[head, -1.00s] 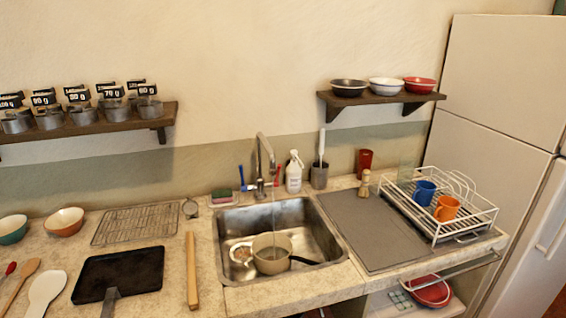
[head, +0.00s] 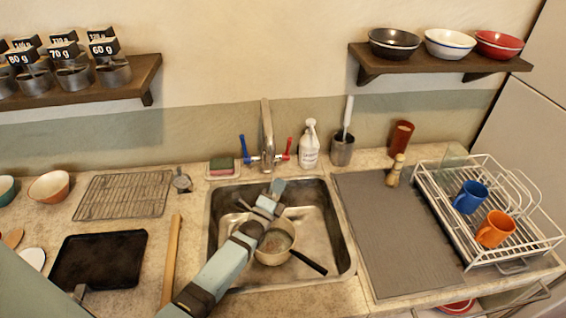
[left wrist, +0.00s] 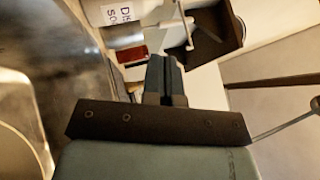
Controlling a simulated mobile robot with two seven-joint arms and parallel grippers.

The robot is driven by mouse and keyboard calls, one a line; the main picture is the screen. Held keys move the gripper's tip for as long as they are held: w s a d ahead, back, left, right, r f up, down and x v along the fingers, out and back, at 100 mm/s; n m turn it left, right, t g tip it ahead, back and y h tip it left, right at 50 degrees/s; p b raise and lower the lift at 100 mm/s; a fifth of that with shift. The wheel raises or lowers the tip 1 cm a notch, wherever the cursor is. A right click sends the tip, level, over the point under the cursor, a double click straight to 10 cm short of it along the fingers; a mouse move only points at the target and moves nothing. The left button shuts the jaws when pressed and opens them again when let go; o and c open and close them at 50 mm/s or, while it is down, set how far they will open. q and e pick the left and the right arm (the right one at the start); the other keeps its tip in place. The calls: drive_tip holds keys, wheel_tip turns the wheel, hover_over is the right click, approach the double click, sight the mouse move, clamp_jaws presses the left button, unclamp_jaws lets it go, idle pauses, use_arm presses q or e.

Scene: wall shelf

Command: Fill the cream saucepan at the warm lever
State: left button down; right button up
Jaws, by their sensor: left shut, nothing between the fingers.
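The cream saucepan (head: 270,257) sits upright in the sink basin, its dark handle pointing to the lower right. My left arm covers part of its left side. The interior looks greyish, but I cannot tell the water level. The tap (head: 267,130) stands behind the sink, with a blue lever (head: 244,149) on its left and a red lever (head: 287,149) on its right. My left gripper (head: 278,186) is shut and empty, over the back of the sink just below the red lever and apart from it. Its shut fingers (left wrist: 165,76) also show in the left wrist view. My right gripper is out of view.
A soap bottle (head: 310,147) stands right of the tap, beside a utensil holder (head: 342,150). A sponge (head: 222,166) lies left of it. The dish rack (head: 470,262) with mugs is at the right.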

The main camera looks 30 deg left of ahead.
use_arm(q)
drive_tip(key=a+b+x, duration=0.2)
drive_tip(key=b+x, duration=0.1)
drive_tip(key=x, duration=0.9)
drive_tip(key=shift+s+a+r, duration=0.2)
drive_tip(key=shift+a+r, duration=0.05)
drive_tip(key=shift+r, duration=0.15)
